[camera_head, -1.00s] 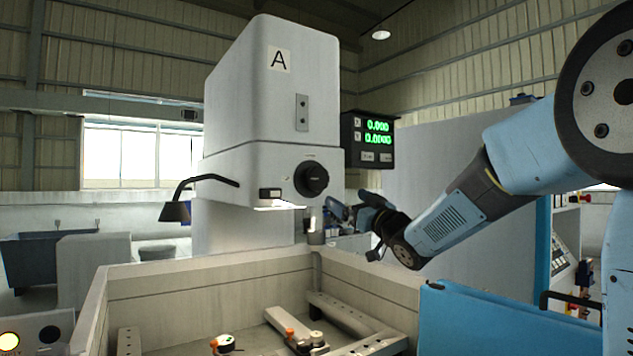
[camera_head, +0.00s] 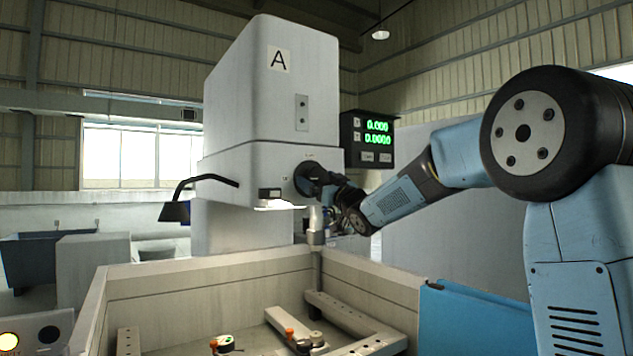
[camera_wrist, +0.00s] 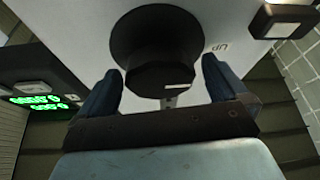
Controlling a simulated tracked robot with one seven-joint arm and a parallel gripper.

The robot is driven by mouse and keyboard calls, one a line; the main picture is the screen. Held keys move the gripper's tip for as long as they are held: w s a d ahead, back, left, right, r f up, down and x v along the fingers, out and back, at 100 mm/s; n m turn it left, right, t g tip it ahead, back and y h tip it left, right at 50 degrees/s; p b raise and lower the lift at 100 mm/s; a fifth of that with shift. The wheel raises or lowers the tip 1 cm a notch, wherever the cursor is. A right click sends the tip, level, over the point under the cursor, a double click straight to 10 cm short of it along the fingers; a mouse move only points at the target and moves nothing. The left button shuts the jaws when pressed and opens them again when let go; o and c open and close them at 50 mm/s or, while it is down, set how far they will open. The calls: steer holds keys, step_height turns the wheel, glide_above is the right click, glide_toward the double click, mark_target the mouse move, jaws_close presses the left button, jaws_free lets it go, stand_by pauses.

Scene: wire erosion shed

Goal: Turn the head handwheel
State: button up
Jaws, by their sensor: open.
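The head handwheel (camera_head: 309,178) is a dark round knob on the front of the grey machine head (camera_head: 272,100) marked A. My gripper partly covers it in the head view. In the wrist view the handwheel (camera_wrist: 157,62) is a black disc with a faceted hub and a pale mark on it. My gripper (camera_wrist: 160,80) is open, with one blue finger on each side of the hub. A gap shows between the fingers and the hub, and I cannot tell how far they reach along it.
A readout with green digits (camera_head: 378,133) hangs right of the head. A black bent lamp (camera_head: 176,210) is at its left. Below is the open work tank (camera_head: 200,285) with clamps inside. A blue panel (camera_head: 470,320) stands at the front right.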

steer(key=shift+w+a+r, duration=0.15)
steer(key=shift+w+a, duration=0.1)
steer(key=shift+w, duration=0.05)
steer(key=c, duration=0.9)
steer(key=shift+a, duration=0.15)
steer(key=shift+c, duration=0.4)
